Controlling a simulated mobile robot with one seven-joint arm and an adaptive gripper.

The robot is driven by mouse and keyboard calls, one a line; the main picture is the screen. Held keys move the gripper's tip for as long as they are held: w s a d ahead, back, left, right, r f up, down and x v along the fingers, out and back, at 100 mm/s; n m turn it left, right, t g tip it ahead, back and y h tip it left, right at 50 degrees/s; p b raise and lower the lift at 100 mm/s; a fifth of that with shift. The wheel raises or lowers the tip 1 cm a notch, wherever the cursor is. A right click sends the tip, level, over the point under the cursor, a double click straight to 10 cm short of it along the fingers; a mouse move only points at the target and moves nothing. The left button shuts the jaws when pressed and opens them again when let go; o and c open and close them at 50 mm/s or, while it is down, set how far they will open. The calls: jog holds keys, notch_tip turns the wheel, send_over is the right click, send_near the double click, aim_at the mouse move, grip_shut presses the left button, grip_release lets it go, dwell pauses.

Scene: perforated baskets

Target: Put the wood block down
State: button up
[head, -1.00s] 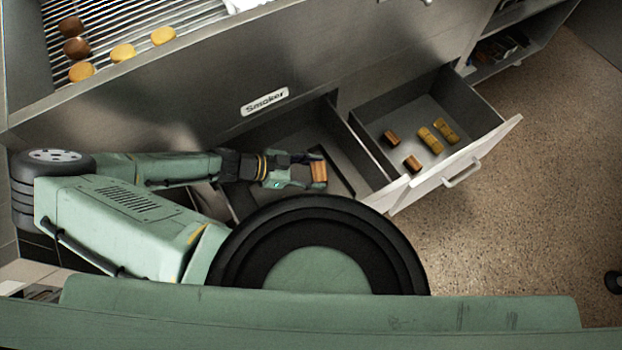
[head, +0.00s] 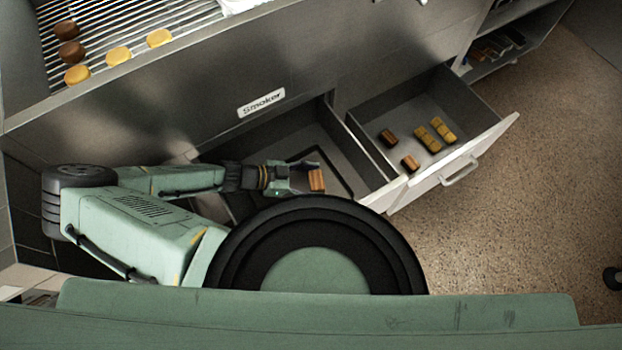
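The brown wood block (head: 316,181) is in the left open drawer (head: 367,165), at the tips of my gripper (head: 308,179). My gripper reaches into this drawer from the left. Its fingers look spread, with a small gap between the upper finger and the block. The block seems to be low in the drawer, but I cannot tell for certain that it rests on the floor.
Above is a smoker grill (head: 130,22) with brown and yellow pieces. The drawer walls and front edges stand close to my arm. Open floor lies to the right.

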jog(key=shift+o, duration=0.7)
jog(key=shift+r, duration=0.15)
jog(key=shift+a+r+p, duration=0.25)
jog(key=shift+p, duration=0.05)
jog(key=p+v, duration=0.2)
jog(key=v, duration=0.5)
jog(key=shift+f, duration=0.1)
